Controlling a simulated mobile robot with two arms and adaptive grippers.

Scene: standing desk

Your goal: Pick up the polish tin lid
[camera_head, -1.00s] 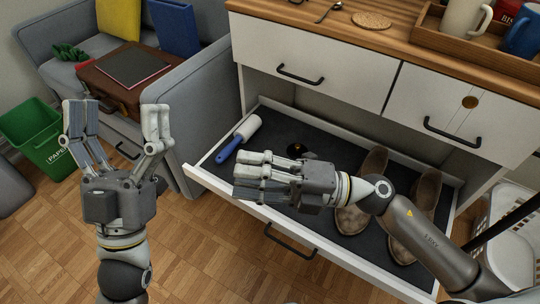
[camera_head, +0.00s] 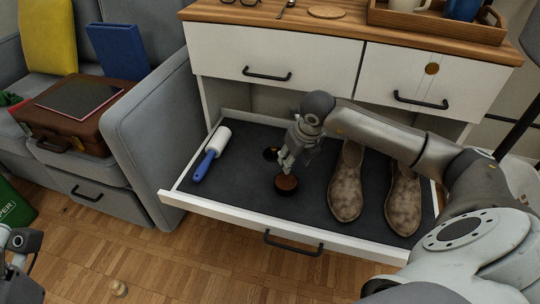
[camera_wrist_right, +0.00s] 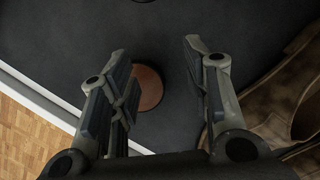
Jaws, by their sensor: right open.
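A round dark tin piece with a brown top (camera_head: 287,184) lies on the dark drawer floor below my right gripper (camera_head: 287,162). I cannot tell which is the lid. In the right wrist view the brown disc (camera_wrist_right: 150,88) shows between the open, empty fingers of my right gripper (camera_wrist_right: 156,52), nearer the left finger, which covers part of it. Only part of my left gripper (camera_head: 20,242) shows, at the left edge.
The open drawer (camera_head: 240,207) also holds a blue-handled lint roller (camera_head: 204,165) on the left and brown shoes (camera_head: 346,185) on the right. The closed drawers (camera_head: 275,60) overhang its back.

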